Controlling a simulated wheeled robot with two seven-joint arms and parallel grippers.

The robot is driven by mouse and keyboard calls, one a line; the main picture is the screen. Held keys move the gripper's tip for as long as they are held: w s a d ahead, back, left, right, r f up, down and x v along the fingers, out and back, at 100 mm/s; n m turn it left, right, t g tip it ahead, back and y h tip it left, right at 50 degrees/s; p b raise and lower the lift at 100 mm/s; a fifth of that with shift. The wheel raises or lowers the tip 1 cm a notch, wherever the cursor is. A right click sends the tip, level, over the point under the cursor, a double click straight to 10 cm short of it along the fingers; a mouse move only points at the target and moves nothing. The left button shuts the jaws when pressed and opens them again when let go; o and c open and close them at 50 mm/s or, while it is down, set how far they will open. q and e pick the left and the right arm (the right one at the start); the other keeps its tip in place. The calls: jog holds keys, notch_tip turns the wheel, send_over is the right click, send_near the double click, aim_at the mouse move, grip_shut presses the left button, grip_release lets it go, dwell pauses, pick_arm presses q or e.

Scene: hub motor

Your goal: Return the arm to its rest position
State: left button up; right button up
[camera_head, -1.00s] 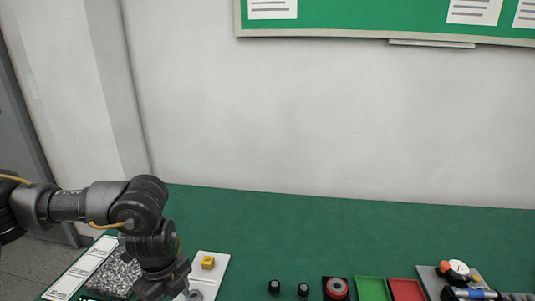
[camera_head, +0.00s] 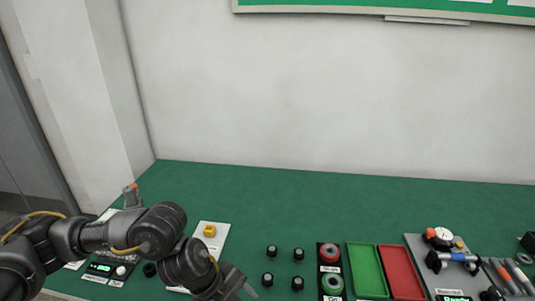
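My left arm comes in from the left. Its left gripper (camera_head: 238,287) is low in the picture, over the green bench top (camera_head: 300,205), and points down and to the right. A fingertip shows at its end, but I cannot tell whether the fingers are apart, and no held object shows. Several small black cylinders (camera_head: 271,251) stand on the bench to the right of the gripper, apart from it. My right arm and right gripper are not in view.
A white board with a yellow block (camera_head: 210,231) lies behind the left arm. Right of the cylinders are a black holder with red (camera_head: 329,253) and green round parts, a green tray (camera_head: 367,270), a red tray (camera_head: 401,272) and a grey board with gauges (camera_head: 440,235). The back of the bench is clear.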

pick_arm(q)
jog(key=s+d+r+n+t+h, duration=0.1)
jog(key=d+r+n+t+h, duration=0.25)
jog(key=d, duration=0.25)
jog(key=s+d+r+n+t+h, duration=0.1)
jog(key=d+r+n+t+h, duration=0.1)
jog(key=d+h, duration=0.3)
jog(key=a+f+n+t+y, duration=0.1)
jog(key=a+f+n+y, duration=0.4)
jog(key=a+n, duration=0.25)
jog(key=a+f+n+t+y, duration=0.2)
jog(key=a+f+n+y, duration=0.35)
jog(key=a, duration=0.35)
jog(key=s+a+f+n+g+y, duration=0.25)
jog(key=s+a+f, duration=0.25)
jog(key=s+a, duration=0.25)
jog(key=s+a+f+n+g+y, duration=0.1)
jog(key=s+a+f+n+g, duration=0.25)
jog(key=s+a, duration=0.35)
notch_tip(320, 180, down, 24)
jog(key=s+d, duration=0.1)
jog(key=d, duration=0.1)
jog(key=s+a+f+g, duration=0.2)
jog(key=s+a+f, duration=0.1)
jog(key=s+f, duration=1.4)
jog(key=shift+f+m, duration=0.35)
jog(key=shift+f, duration=0.25)
